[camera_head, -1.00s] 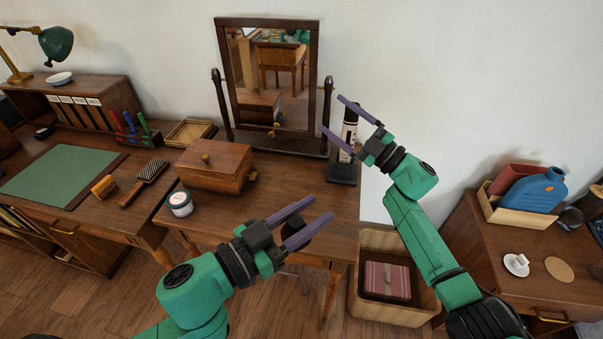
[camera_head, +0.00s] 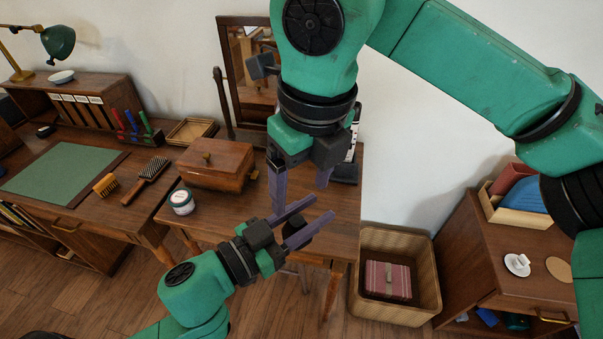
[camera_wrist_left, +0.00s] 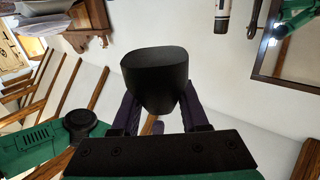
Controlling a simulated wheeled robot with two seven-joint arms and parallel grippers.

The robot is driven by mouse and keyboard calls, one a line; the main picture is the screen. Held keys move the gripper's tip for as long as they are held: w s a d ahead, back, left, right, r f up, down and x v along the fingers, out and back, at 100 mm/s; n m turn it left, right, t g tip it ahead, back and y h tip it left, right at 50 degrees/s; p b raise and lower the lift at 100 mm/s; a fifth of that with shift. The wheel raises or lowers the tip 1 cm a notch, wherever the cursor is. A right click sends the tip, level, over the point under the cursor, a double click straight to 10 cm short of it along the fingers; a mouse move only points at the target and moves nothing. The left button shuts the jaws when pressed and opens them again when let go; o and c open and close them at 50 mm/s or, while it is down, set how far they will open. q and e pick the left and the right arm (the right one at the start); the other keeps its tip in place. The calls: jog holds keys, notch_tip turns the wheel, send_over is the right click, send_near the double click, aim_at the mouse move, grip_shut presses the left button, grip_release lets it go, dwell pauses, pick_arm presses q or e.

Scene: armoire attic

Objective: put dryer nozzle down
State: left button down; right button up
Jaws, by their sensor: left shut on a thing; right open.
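My left gripper (camera_head: 322,208) is shut on the dryer nozzle, in front of the dressing table's (camera_head: 225,213) front right part. The left wrist view shows the nozzle (camera_wrist_left: 155,75) as a black, flared piece with a rounded oval end between the purple fingers. Whether the two touch cannot be told.
A wooden box (camera_head: 215,165) and a small jar (camera_head: 181,202) stand on the dressing table. The mirror (camera_head: 245,70) behind is partly hidden by my right arm. A wicker basket (camera_head: 425,265) holding a striped box (camera_head: 387,280) stands on the floor right of the table.

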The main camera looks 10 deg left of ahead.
aim_at(296, 220)
jog(key=f, duration=0.3)
jog(key=a+f, duration=0.1)
jog(key=f, duration=0.2)
jog(key=w+f, duration=0.1)
jog(key=f, duration=0.2)
jog(key=shift+a+f, duration=0.15)
jog(key=shift+f, duration=0.25)
jog(key=c, duration=1)
pick_arm(q)
jog(key=shift+c, duration=1.7)
grip_release()
pick_arm(e)
jog(key=shift+c, duration=0.8)
